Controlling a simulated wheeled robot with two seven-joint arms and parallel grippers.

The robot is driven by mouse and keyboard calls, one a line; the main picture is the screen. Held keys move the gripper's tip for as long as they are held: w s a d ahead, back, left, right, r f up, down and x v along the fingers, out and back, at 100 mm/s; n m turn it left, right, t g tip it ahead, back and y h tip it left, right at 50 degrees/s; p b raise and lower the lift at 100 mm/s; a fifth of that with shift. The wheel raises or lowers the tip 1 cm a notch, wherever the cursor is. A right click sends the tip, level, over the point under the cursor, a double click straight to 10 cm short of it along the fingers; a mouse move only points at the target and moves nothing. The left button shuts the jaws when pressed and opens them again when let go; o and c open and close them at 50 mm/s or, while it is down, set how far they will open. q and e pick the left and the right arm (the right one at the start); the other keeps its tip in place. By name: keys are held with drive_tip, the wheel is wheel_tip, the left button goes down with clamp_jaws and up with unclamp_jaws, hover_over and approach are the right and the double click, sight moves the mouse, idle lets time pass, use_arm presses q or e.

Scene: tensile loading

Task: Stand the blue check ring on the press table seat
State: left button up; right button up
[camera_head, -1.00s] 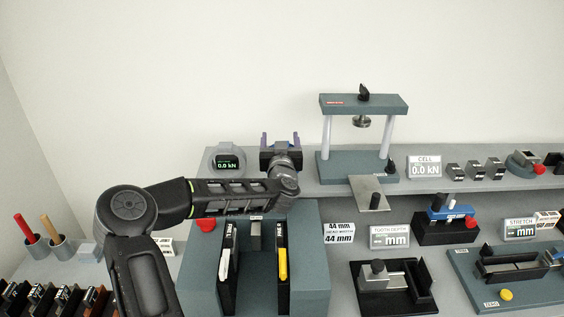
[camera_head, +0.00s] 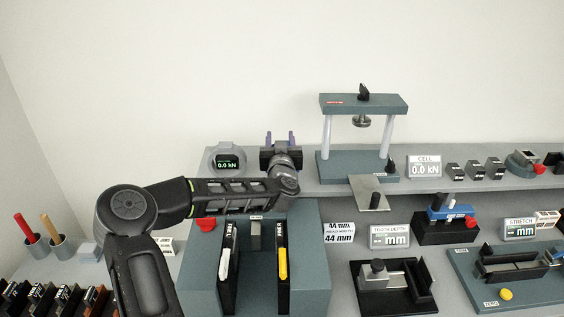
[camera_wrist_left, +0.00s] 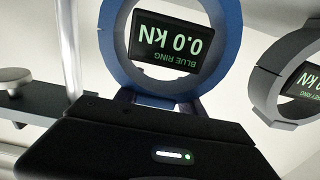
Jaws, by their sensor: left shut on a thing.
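The blue check ring (camera_wrist_left: 218,62) fills the middle of the left wrist view, directly beyond the gripper body. Its display (camera_wrist_left: 168,45) reads 0.0 kN and BLUE RING, upside down in that view. My left gripper (camera_head: 281,140) is at the back shelf, left of the press, with its fingers shut on the ring. In the head view I cannot make out the ring itself; the gripper and wrist hide it. The press (camera_head: 362,104) has two pale columns, an upper crossbeam and a green-grey table (camera_head: 335,168) below a round platen (camera_head: 361,121). No ring shows on that table.
A grey ring (camera_head: 228,160) with a display stands just left of my gripper; it also shows in the left wrist view (camera_wrist_left: 262,85). A CELL readout (camera_head: 425,167) and several small blocks stand right of the press. A slotted grey-green fixture (camera_head: 310,240) lies below my forearm.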

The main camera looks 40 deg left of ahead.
use_arm(q)
drive_tip(key=shift+f, duration=0.2)
clamp_jaws()
drive_tip(key=shift+r, duration=0.15)
wheel_tip(320, 180, up, 10)
drive_tip(key=b, duration=0.1)
idle(0.4)
idle(0.6)
